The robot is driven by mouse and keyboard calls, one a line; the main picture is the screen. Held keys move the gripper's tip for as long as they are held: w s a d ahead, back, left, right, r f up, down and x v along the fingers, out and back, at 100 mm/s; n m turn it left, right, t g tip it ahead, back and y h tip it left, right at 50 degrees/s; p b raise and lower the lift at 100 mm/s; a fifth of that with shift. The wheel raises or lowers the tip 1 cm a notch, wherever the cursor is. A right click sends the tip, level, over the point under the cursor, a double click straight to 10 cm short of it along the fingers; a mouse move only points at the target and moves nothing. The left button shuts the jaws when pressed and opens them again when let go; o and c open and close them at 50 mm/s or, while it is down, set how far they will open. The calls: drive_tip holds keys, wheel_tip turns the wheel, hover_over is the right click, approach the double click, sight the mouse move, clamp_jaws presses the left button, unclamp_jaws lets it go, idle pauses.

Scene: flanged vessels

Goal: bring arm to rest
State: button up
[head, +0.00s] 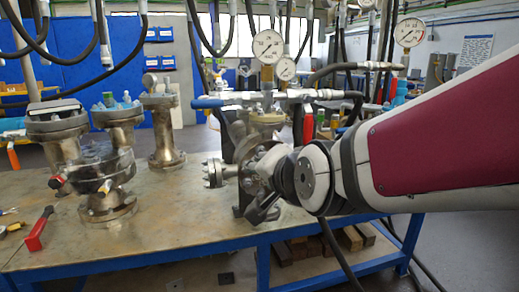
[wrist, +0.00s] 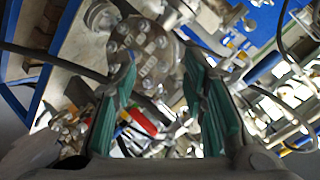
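My gripper (head: 262,208) is in front of a flanged vessel (head: 246,172) at the right part of the bench in the head view. In the wrist view my gripper (wrist: 160,72) shows two green-padded fingers standing well apart, with nothing held between them. A bolted grey flange (wrist: 143,52) lies beyond the fingertips. I cannot tell whether the fingers touch the vessel. My arm reaches in from the right and hides part of the vessel.
The metal-topped bench (head: 160,222) has a blue frame. More flanged vessels (head: 108,160) stand at its left, with a red-handled tool (head: 40,229) near the front edge. Gauges (head: 267,47) and hoses hang above. The bench's front middle is clear.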

drive_tip(key=s+d+f+n+g+h, duration=0.15)
drive_tip(key=s+d+f+g, duration=0.35)
drive_tip(key=s, duration=0.6)
drive_tip(key=s+d+f+n+g+h, duration=0.1)
drive_tip(key=s+d+n+g, duration=0.2)
drive_tip(key=s+d, duration=0.6)
drive_tip(key=s+d+f+n+g+h, duration=0.25)
drive_tip(key=s+d+g, duration=0.2)
drive_tip(key=s, duration=0.75)
wheel_tip(320, 180, up, 20)
drive_tip(key=t+y+p, duration=0.1)
drive_tip(key=t+p, duration=0.3)
drive_tip(key=p, duration=1.4)
drive_tip(key=shift+w+f+p, duration=0.15)
drive_tip(key=shift+w+p, duration=0.2)
